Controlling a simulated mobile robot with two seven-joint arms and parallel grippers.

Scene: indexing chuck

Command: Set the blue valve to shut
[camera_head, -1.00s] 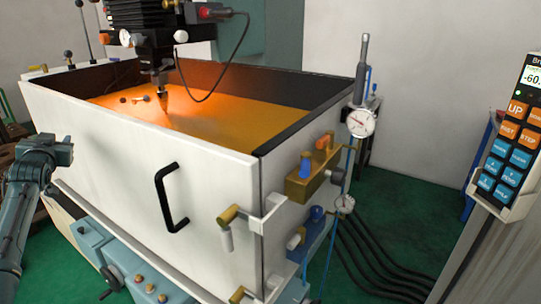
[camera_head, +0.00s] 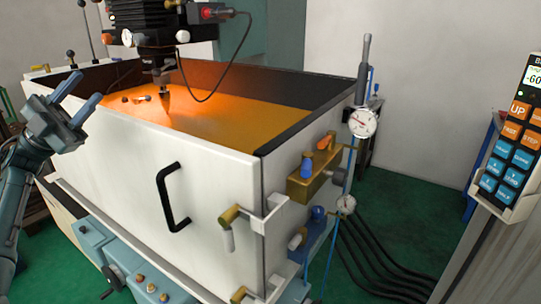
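On the right side of the white machine enclosure, a brass valve block (camera_head: 314,186) carries a blue knob (camera_head: 306,168) and an orange lever (camera_head: 324,143). Below it a blue block (camera_head: 312,240) carries another blue knob (camera_head: 317,213). I cannot tell which blue part is the blue valve, nor read its setting. My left gripper (camera_head: 83,95) is raised at the left, before the enclosure's front left corner. Its two fingers are apart with nothing between them. It is far from the valve blocks. My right gripper is not in view.
The white enclosure (camera_head: 120,150) with a black handle (camera_head: 172,197) fills the middle. Dial gauges (camera_head: 363,123) and thin blue pipes stand beside the valve blocks. Black hoses (camera_head: 375,262) cross the green floor. A button pendant (camera_head: 507,150) hangs at the right.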

